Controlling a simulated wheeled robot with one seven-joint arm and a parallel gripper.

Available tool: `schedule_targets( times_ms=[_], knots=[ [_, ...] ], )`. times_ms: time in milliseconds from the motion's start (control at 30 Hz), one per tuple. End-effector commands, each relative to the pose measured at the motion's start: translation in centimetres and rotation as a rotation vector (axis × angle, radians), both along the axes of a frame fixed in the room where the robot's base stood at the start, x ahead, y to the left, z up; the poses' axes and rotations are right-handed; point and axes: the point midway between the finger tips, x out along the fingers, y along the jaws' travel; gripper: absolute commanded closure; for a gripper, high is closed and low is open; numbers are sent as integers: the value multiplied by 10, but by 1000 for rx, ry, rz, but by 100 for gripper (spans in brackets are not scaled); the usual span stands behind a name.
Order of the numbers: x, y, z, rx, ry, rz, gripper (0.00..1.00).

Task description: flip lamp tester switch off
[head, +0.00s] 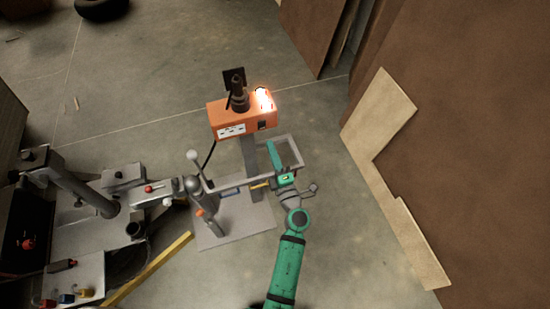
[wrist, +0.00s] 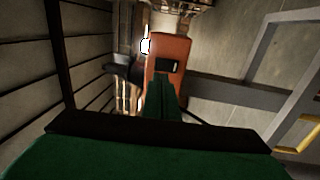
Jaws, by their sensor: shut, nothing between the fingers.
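The lamp tester (head: 215,117) is an orange box on an upright post, with a bright glowing lamp (head: 263,99) on top. Its black switch (head: 262,125) is on the front face at the right end. In the wrist view the orange box (wrist: 175,45) is straight ahead, with the dark switch (wrist: 168,66) just beyond my fingertips. My green gripper (head: 273,148) is shut and empty, below and in front of the switch. It shows in the wrist view too (wrist: 166,82). I cannot tell whether the fingertips touch the box.
A grey rectangular frame (head: 298,150) stands close around the right side of my gripper. A grey machine with levers (head: 120,205) is at the left. A pale board (head: 385,110) leans on brown panels at the right. The concrete floor (head: 340,245) is clear right of my arm.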

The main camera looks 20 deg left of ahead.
Motion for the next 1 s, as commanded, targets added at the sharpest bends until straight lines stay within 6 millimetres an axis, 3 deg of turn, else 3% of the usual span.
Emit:
schedule_targets(
  times_ms=[200, 400, 1000],
  knots=[
    [34, 23, 6, 0, -1, 2, 100],
    [54, 36, 8, 0, 0, 0, 100],
    [65, 44, 11, 1, 1, 0, 100]
  ],
)
